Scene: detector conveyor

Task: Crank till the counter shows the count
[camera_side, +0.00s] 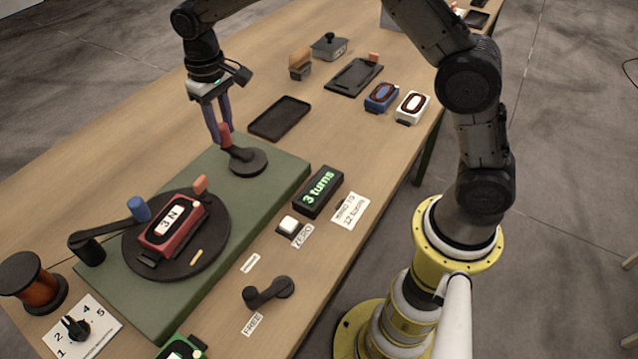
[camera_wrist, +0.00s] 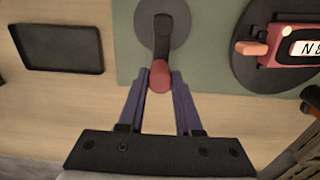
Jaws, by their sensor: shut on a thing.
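The crank is a dark disc (camera_side: 249,163) with an arm and a red knob (camera_side: 224,133), at the far end of the green base (camera_side: 285,178). My gripper (camera_side: 222,139) is shut on the red knob. The wrist view shows the purple fingers (camera_wrist: 159,82) on either side of the knob (camera_wrist: 159,78), with the crank arm (camera_wrist: 162,38) running away from it. The counter (camera_side: 319,191) is a black box reading "3 turns" in green. A label (camera_side: 350,210) beside it reads "wind to 12 turns", though its upper line is small.
A white button (camera_side: 289,224) has a "ZERO" label. A black lever (camera_side: 268,292) is by "FREE". An empty black tray (camera_side: 280,118) lies beyond the crank.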

